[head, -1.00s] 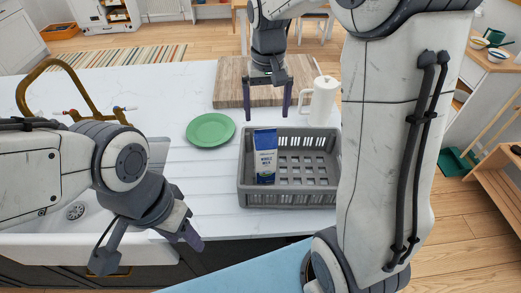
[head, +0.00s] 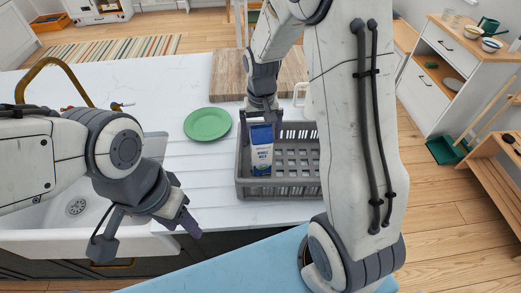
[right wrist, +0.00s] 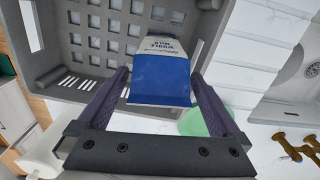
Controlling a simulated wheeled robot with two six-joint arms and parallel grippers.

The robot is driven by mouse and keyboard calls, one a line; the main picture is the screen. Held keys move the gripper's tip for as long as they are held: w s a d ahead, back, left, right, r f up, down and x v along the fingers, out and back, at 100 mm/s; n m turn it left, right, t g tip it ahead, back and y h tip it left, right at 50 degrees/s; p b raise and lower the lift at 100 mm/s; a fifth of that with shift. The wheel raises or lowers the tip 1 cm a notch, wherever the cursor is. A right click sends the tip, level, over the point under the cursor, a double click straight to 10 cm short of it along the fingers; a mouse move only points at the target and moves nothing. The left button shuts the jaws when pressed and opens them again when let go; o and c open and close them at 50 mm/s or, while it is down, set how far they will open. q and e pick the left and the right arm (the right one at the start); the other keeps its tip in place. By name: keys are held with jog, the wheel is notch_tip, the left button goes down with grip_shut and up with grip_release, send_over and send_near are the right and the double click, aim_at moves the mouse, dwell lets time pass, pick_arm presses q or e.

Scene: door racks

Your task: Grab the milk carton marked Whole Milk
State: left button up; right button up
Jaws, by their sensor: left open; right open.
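The milk carton (head: 262,158) is white and blue with Whole Milk lettering. It stands in the left part of the grey crate (head: 290,190). My right gripper (head: 261,116) is open at the carton's top, behind it in the head view. In the right wrist view the blue carton top (right wrist: 160,82) lies between the two open fingers (right wrist: 160,95), with a gap on each side. My left gripper (head: 148,236) is open and empty at the counter's front edge by the sink, away from the crate.
A green plate (head: 207,124) lies left of the crate, and a wooden board (head: 232,82) lies behind it. A white pitcher (head: 299,94) is partly hidden by my right arm. The sink (head: 75,215) is at left. The rest of the crate looks empty.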

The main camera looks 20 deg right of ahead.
jog(key=shift+c, duration=0.3)
jog(key=c, duration=1.5)
grip_shut()
jog(key=shift+r, duration=0.1)
